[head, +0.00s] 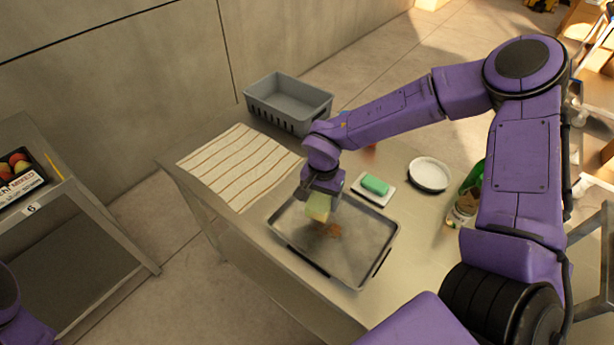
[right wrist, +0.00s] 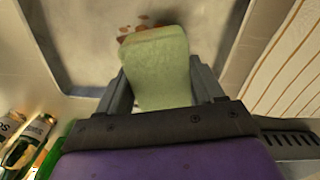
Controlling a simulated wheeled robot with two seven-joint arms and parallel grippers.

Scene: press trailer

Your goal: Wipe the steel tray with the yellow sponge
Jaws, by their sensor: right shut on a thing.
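The steel tray (head: 360,247) lies on the table, with a brown-orange stain (head: 330,230) on its floor near the middle. My right gripper (head: 322,190) is over the tray's back part, shut on the yellow sponge (head: 318,207). In the right wrist view the sponge (right wrist: 158,70) looks pale yellow-green and sits between the two fingers, with stain spots (right wrist: 140,22) just beyond its end. I cannot tell whether the sponge touches the tray floor. At the head view's lower left edge a purple part of my left arm shows, but its gripper does not.
Behind the tray are a striped cloth (head: 240,165) and a grey bin (head: 290,100). To its right are a green bar on a white dish (head: 373,190), a white plate (head: 430,174), and a jar (head: 462,210) with green bottles. A side shelf (head: 90,215) stands at left.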

